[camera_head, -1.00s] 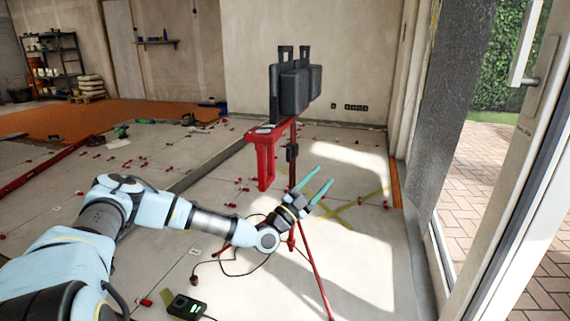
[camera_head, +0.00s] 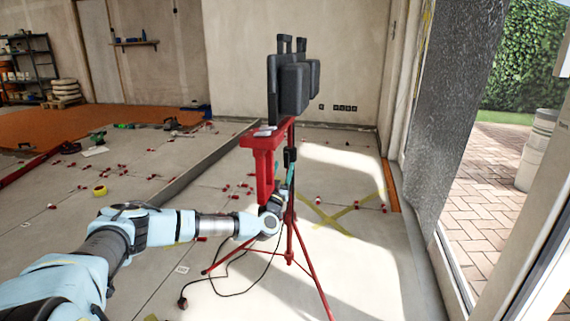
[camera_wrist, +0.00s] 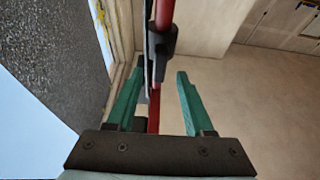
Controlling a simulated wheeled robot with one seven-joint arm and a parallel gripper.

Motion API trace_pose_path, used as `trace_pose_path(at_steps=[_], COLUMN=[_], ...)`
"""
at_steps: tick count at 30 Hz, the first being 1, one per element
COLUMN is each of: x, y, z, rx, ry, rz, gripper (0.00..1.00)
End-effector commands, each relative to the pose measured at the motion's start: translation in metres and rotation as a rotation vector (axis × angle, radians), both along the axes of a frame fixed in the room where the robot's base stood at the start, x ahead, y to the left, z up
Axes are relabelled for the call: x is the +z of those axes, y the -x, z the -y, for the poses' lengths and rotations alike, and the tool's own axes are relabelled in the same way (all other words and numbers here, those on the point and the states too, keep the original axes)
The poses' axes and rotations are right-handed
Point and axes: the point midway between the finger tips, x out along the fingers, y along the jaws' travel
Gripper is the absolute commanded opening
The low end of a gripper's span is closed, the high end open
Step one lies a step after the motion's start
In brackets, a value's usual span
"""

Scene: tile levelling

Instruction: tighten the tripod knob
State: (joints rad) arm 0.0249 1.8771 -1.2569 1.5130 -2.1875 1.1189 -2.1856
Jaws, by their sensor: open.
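The red tripod (camera_head: 302,257) stands on the floor, with red and black equipment on top. A black clamp piece (camera_head: 290,155), perhaps with the knob, sits on its post; it also shows in the wrist view (camera_wrist: 160,42). The knob's own shape is not clear. My gripper (camera_head: 289,180) is beside the post below this piece, partly hidden by the red bracket (camera_head: 264,165). In the wrist view my gripper (camera_wrist: 160,72) is open with teal fingers apart. The red post and black piece appear between and above the fingertips; contact cannot be told.
A black cable (camera_head: 240,292) lies on the floor by the tripod legs. Red tile clips and a yellow tape roll (camera_head: 100,190) lie to the left. A glass door (camera_head: 530,240) stands at the right.

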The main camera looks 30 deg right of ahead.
Motion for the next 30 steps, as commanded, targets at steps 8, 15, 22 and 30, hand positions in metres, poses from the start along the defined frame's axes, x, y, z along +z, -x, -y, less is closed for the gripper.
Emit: trace_pose_path(at_steps=[8, 15, 22, 30], x=[0.012, 0.013, 0.013, 0.013], y=[-0.021, -0.023, -0.023, -0.023], z=[0.020, 0.021, 0.021, 0.021], rx=[-0.001, 0.000, 0.000, 0.000], ry=[0.000, 0.000, 0.000, 0.000], rz=[0.002, 0.000, 0.000, 0.000], gripper=[0.53, 0.53, 0.37, 0.06])
